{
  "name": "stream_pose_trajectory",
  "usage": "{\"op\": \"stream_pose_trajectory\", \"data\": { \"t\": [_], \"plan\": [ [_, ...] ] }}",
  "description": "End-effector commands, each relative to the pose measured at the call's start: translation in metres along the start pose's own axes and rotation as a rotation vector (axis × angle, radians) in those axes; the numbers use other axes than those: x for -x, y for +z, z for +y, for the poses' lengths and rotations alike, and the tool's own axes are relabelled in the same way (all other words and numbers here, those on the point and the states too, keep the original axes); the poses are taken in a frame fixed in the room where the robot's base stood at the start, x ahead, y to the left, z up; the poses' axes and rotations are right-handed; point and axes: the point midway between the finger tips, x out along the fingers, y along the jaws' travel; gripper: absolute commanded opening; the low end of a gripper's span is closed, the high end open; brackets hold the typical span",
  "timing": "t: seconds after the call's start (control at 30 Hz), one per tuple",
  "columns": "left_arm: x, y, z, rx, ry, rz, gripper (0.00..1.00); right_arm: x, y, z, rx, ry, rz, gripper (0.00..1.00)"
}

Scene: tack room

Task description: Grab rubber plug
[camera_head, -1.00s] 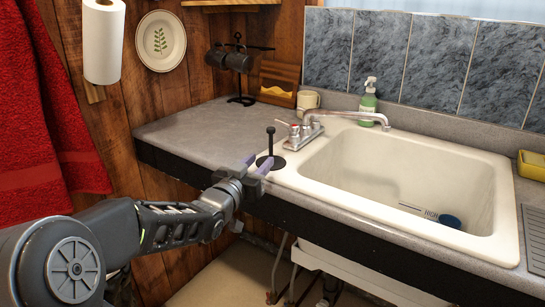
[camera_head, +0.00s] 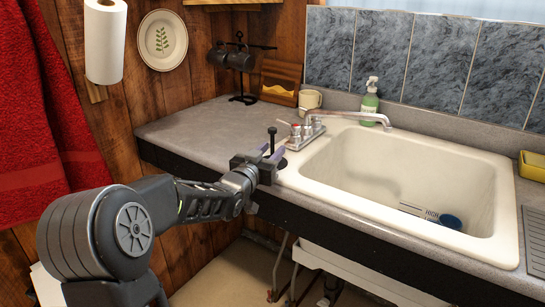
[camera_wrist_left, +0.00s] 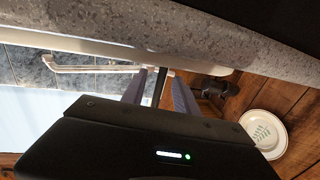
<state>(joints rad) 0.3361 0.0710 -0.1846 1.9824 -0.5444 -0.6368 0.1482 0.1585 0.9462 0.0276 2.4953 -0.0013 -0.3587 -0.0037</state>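The rubber plug (camera_head: 272,137) is black, with a thin upright stem and a wide flat base. It stands on the sink's left rim, in front of the faucet; my gripper hides part of its lower portion. My left gripper (camera_head: 273,151) is at the stem, with its purple fingers pointing toward the sink. In the left wrist view the dark stem (camera_wrist_left: 160,87) lies between the two fingers (camera_wrist_left: 160,76), with gaps showing on both sides, so the gripper is open around it. My right gripper is in neither view.
The cream sink (camera_head: 335,190) holds a blue and white item (camera_head: 450,221). The faucet (camera_head: 306,131) is close behind the plug. A mug (camera_head: 310,100), a soap bottle (camera_head: 370,100) and a mug rack (camera_head: 241,70) stand farther back. The left counter (camera_head: 205,127) is mostly clear.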

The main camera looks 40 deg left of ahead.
Motion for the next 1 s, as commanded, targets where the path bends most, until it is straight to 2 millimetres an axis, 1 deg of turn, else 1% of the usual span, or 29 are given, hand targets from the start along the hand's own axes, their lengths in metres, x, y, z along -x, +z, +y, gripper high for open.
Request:
{"op": "stream_pose_trajectory", "data": {
  "t": [0.03,0.13,0.7,1.0],
  "plan": [
    [-0.0057,-0.0001,0.0004,0.0,0.001,-0.001,0.36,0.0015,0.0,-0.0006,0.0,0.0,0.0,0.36],
    [-0.0104,0.0003,0.0003,0.0,0.0,0.0,0.36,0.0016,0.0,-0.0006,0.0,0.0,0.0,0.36],
    [-0.01,0.0004,0.0001,0.0,0.0,0.0,0.36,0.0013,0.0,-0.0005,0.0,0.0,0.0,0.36],
    [-0.01,0.0004,0.0001,0.0,0.0,0.0,0.11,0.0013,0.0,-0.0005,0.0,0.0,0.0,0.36]
  ]
}}
